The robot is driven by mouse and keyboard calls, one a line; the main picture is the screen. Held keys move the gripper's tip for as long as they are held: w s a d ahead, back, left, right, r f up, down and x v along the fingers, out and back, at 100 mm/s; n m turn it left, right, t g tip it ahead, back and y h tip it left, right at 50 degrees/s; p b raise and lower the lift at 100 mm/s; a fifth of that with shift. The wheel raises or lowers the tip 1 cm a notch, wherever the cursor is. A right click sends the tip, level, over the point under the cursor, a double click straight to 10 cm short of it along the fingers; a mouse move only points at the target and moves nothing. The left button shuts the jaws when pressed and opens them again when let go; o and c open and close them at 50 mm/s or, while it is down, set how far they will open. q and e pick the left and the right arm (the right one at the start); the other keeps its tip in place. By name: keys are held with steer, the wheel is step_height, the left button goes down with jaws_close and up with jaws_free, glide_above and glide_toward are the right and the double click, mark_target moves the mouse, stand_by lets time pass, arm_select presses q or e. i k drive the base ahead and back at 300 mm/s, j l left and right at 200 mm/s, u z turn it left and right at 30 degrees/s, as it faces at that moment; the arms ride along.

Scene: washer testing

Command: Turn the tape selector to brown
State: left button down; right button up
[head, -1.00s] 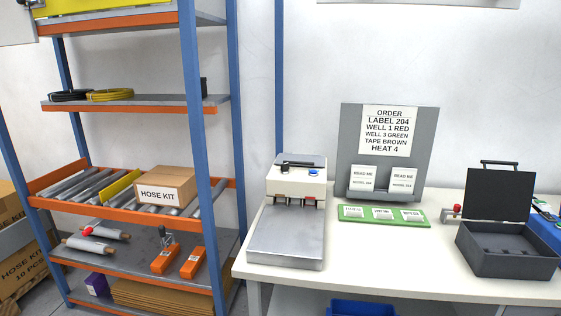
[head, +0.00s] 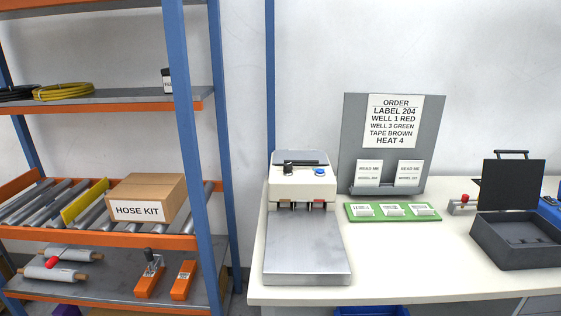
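A cream and grey machine (head: 298,187) stands on the left part of the white table, with a flat metal bed (head: 306,248) in front. On its front top edge are a small black knob (head: 288,168) and a blue button (head: 319,172). The black knob may be the tape selector; its setting is too small to read. An order sheet (head: 391,122) on the grey board behind reads label 204, well 1 red, well 3 green, tape brown, heat 4. Neither of my grippers shows in the head view.
The white table (head: 400,262) has free room in front of the green tray (head: 360,214) of cards. An open dark case (head: 520,238) stands at the right. A blue and orange shelf rack (head: 186,130) with a hose kit box (head: 147,197) stands close at the left.

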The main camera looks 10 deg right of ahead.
mark_target(288, 167)
steer(key=i+j, duration=0.2)
steer(key=j, duration=0.15)
steer(key=i+j+z, duration=0.1)
steer(key=j, duration=0.25)
steer(key=i+j+z, duration=0.1)
steer(key=i+j, duration=0.3)
steer(key=j, duration=0.3)
steer(key=i+j+z, duration=0.1)
steer(key=j, duration=0.3)
steer(key=i+j, duration=0.2)
steer(key=j, duration=0.15)
steer(key=z, duration=0.05)
